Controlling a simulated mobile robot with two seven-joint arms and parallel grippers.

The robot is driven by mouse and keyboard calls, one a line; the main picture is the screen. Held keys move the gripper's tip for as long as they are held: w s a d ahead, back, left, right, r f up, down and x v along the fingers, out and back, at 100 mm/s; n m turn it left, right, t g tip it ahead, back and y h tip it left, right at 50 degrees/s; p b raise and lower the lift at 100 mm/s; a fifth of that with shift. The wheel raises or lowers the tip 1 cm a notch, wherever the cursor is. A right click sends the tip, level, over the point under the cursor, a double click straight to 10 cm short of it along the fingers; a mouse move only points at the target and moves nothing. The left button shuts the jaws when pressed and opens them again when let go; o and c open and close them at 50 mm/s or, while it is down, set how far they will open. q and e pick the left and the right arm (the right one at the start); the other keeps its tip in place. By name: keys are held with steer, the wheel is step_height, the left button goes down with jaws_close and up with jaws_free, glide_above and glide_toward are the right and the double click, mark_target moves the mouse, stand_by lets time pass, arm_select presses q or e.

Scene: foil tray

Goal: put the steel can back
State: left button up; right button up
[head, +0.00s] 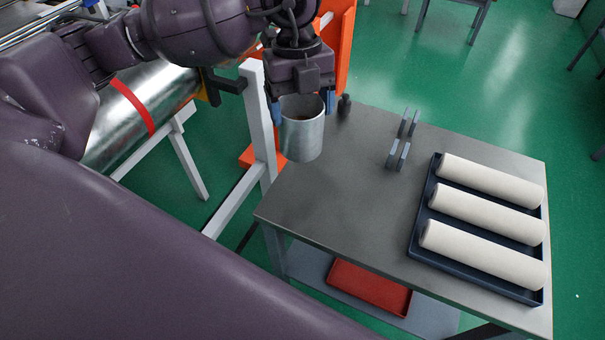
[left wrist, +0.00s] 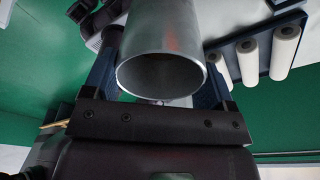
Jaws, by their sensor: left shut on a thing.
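The steel can (head: 302,138) is an open-topped, upright grey metal cylinder at the far left edge of the grey table (head: 340,200) in the head view. My left gripper (head: 303,108) comes down from above and is shut on it, with one blue finger on each side near the rim. I cannot tell whether the can's base touches the table or hangs above it. In the left wrist view the can (left wrist: 165,30) sits between the fingers, its round open mouth facing the camera. My right gripper is not in view.
A dark blue tray (head: 412,240) with three white rolls (head: 490,180) lies at the table's right. Grey upright brackets (head: 400,152) stand at the far edge, with a small dark object (head: 345,104) nearby. A red tray (head: 368,287) lies below. The table's middle is clear.

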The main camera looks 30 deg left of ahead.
mark_target(301, 148)
arm_select(q)
step_height(301, 148, down, 10)
steer(key=shift+b, duration=0.35)
step_height(301, 148, down, 6)
steer(key=shift+f+b, duration=0.2)
steer(key=shift+b, duration=0.15)
steer(key=shift+f, duration=0.1)
